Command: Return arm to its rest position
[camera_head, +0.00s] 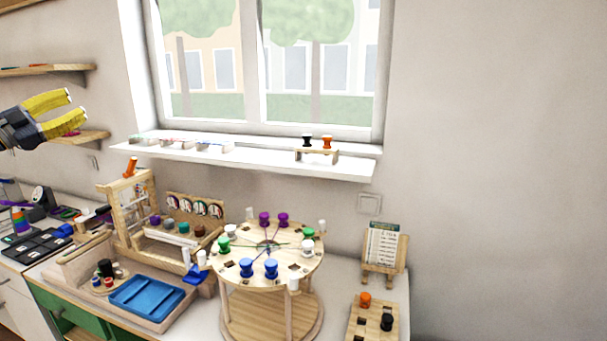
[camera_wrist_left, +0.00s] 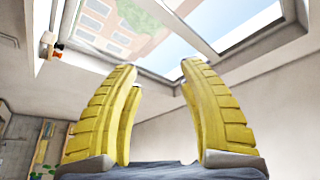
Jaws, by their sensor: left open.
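My left gripper (camera_head: 76,109) comes in from the left edge, raised well above the counter, in front of the wall left of the window. Its yellow fingers are spread apart with nothing between them. In the left wrist view the two yellow fingers (camera_wrist_left: 160,100) also stand apart and empty, pointing up toward the window. My right gripper is in neither view.
A round wooden board (camera_head: 268,247) with coloured pegs stands on the counter. A blue tray (camera_head: 147,297) lies to its left, a small peg board (camera_head: 373,322) to its right. A window sill (camera_head: 230,155) and wall shelf (camera_head: 80,137) are near the left gripper's height.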

